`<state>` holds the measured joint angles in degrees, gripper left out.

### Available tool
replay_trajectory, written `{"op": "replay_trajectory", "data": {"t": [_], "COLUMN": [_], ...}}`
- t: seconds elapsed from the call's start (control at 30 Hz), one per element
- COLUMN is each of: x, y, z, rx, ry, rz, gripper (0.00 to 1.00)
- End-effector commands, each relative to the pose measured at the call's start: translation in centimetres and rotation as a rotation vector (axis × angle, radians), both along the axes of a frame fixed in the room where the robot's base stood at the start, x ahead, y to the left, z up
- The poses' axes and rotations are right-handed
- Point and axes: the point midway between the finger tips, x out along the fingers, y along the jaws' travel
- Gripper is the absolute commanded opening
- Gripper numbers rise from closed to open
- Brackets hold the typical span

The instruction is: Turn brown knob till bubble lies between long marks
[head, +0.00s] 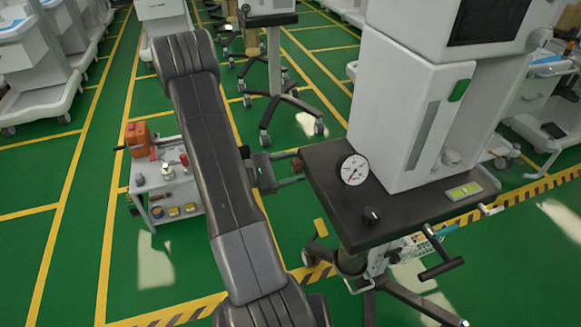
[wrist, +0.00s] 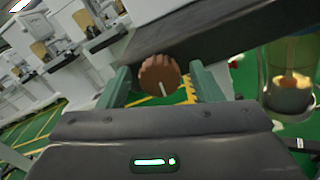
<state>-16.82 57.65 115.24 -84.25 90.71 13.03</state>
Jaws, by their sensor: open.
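The brown knob (head: 297,165) sits at the left edge of the cart's dark shelf (head: 405,215). In the wrist view the ribbed knob (wrist: 159,74) has a pale line on its face and lies between the two green fingers. My gripper (head: 285,170) is open, with a finger on either side of the knob and a gap visible at each side in the wrist view. I cannot tell how deep the knob lies between the fingers. The yellow-green level vial (head: 463,191) is on the shelf's right part; its bubble and marks are too small to read.
A round dial gauge (head: 354,169) and a black knob (head: 372,215) are on the shelf. A crank handle (head: 440,268) hangs below its front right. A low trolley (head: 165,190) with bottles stands left of my arm.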

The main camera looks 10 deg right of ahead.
Motion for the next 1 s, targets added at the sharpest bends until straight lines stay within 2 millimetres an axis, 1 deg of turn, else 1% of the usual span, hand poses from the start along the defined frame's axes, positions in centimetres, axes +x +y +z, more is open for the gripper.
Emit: {"op": "replay_trajectory", "data": {"t": [0.17, 0.27, 0.37, 0.8, 1.0], "x": [-0.1, -0.2, -0.5, -2.0, -2.4], "y": [0.5, 1.5, 3.0, 10.5, 12.8], "z": [0.0, 0.0, -0.1, -0.1, 0.0], "rx": [0.0, 0.0, 0.0, 0.001, -0.001], "ry": [-0.001, -0.001, 0.0, -0.002, 0.0], "rz": [0.001, 0.004, 0.004, 0.005, 0.003], "gripper": [0.59, 0.59, 0.59, 0.59, 0.59]}}
